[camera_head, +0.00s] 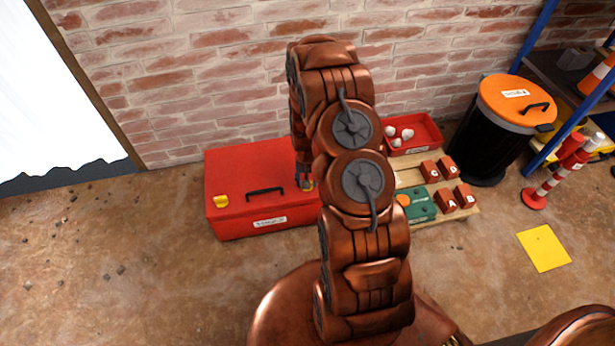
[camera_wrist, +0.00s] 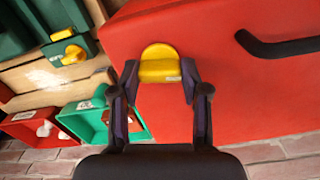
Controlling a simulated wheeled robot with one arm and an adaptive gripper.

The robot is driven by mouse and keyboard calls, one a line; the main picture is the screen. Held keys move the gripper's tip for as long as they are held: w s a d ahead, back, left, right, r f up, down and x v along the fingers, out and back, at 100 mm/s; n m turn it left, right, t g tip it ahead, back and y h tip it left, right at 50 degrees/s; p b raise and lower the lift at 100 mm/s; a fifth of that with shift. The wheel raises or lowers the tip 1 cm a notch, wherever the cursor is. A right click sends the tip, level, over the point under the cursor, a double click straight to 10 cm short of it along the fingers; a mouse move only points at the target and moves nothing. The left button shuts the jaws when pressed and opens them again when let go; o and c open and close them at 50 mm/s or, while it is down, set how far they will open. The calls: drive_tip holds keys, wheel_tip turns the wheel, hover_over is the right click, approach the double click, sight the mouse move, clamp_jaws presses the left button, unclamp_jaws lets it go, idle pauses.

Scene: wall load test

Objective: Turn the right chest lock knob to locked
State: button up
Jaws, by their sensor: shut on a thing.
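The red chest (camera_head: 245,170) stands on the floor against the brick wall, with its lid shut. Its left yellow lock knob (camera_head: 220,201) is in plain view in the head view. My gripper (camera_head: 305,183) is at the chest's right front corner, largely hidden behind my arm. In the wrist view, the right yellow lock knob (camera_wrist: 160,63) sits between the two fingers of my gripper (camera_wrist: 160,76), which are shut on its sides. The knob's rounded top shows above the fingertips. The chest's red face also fills much of the wrist view (camera_wrist: 240,95).
A black handle (camera_head: 265,191) stands out from the chest lid. To the right are a wooden pallet (camera_head: 462,213) with small red boxes and a green box (camera_head: 418,206), a red tray (camera_head: 428,129) and a black bin with an orange lid (camera_head: 515,98). The floor in front of the chest's left is clear.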

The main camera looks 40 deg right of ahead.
drive_tip(key=shift+s+a+n+p, duration=0.15)
drive_tip(key=shift+n+p, duration=0.35)
drive_tip(key=shift+n, duration=0.6)
drive_tip(key=shift+s+f, duration=0.1)
drive_tip(key=o, duration=1.1)
drive_tip(key=shift+o, duration=0.2)
drive_tip(key=shift+w+r, duration=0.25)
drive_tip(key=shift+r, duration=0.6)
wheel_tip(320, 180, up, 10)
drive_tip(key=shift+r, duration=0.2)
